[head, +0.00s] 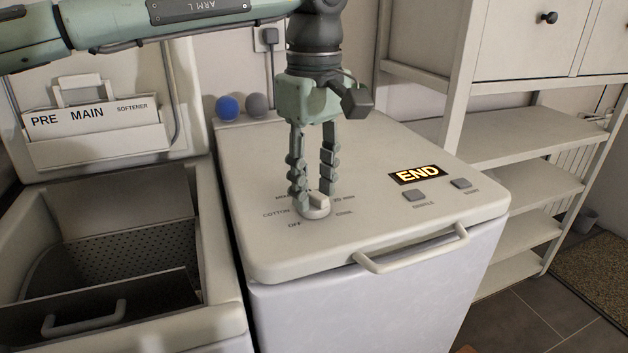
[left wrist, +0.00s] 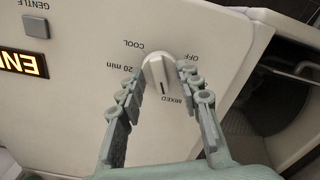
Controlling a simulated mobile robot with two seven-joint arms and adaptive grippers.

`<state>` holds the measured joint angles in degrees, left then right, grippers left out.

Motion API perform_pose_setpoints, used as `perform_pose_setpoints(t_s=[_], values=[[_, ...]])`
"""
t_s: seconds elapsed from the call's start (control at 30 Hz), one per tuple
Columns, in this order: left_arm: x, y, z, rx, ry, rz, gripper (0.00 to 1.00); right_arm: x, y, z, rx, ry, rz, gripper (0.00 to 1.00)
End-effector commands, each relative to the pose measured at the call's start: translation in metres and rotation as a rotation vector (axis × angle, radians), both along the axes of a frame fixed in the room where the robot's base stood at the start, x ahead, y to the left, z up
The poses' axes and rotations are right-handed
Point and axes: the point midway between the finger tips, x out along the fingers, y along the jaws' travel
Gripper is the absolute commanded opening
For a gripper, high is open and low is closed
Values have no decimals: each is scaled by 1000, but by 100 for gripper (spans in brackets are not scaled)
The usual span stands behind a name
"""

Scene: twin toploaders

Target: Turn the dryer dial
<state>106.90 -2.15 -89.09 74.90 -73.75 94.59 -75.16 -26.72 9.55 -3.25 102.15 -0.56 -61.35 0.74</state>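The dryer dial (head: 316,210) is a white round knob with a raised grip on the dryer's top, ringed by printed labels. In the left wrist view the dial (left wrist: 158,72) has a dark mark pointing toward MIXED. My left gripper (head: 313,192) points down at the dial, one finger on each side of it. In the left wrist view the fingers (left wrist: 160,76) are apart, with the dial between their tips; I cannot tell whether either touches it. My right gripper is in neither view.
The dryer (head: 350,240) has a lit END display (head: 418,174), two grey buttons and a front handle (head: 412,250). An open toploader (head: 226,265) stands on the left. White shelves (head: 520,195) stand on the right.

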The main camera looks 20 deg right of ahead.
Motion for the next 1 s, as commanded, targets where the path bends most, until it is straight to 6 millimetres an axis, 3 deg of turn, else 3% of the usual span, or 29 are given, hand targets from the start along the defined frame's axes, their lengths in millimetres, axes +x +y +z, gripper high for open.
perform_pose_setpoints(t_s=[0.17,0.43,1.0], values=[[0,0,0,0,0,0,33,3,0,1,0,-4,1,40],[0,0,0,0,0,0,0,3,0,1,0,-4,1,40],[0,-1,0,-1,0,106,0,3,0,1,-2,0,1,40]])
